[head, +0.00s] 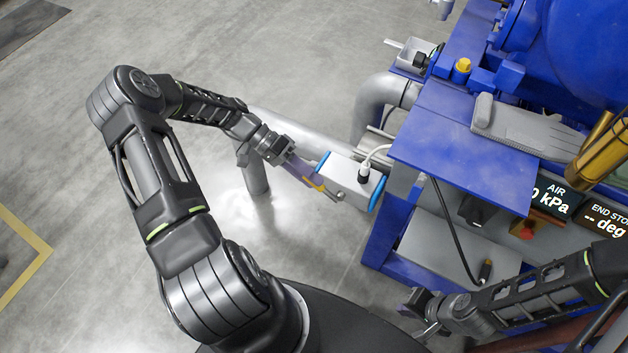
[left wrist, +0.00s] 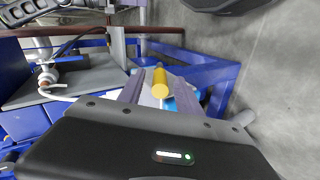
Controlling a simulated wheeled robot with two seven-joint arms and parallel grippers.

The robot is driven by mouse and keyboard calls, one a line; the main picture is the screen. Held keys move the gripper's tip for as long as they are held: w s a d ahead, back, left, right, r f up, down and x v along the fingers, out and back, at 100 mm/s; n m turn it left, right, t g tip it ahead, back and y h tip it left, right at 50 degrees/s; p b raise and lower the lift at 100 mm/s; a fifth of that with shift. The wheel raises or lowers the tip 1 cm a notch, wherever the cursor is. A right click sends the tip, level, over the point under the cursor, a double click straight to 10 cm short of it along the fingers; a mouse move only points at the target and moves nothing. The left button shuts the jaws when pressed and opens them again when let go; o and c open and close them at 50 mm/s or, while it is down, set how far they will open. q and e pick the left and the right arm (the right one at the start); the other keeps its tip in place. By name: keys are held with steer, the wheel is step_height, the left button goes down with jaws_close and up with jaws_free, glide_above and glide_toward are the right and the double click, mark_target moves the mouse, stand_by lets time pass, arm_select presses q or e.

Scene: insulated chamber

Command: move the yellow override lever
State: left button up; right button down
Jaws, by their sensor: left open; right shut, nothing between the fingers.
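The yellow override lever (head: 316,186) shows as a short yellow grip by the near side of a grey box with blue edges. In the left wrist view the lever (left wrist: 160,84) is a yellow cylinder seen nearly end-on, between the two fingers. My left gripper (head: 308,178) is open at the lever, its fingers partly covering it in the head view. Clear gaps show on both sides of the lever in the left wrist view, but I cannot tell how deep it sits between the fingers. My right gripper (head: 424,318) is shut and empty, low at the right, away from the lever.
The grey box (head: 347,186) carries a plug with a white cable (head: 374,156). A blue shelf (head: 455,150) and frame stand to its right, with a grey glove (head: 515,127) on top. A grey pipe (head: 375,103) runs behind. The floor at left is clear.

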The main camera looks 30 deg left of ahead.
arm_select(q)
steer(key=v, duration=0.6)
stand_by(0.5)
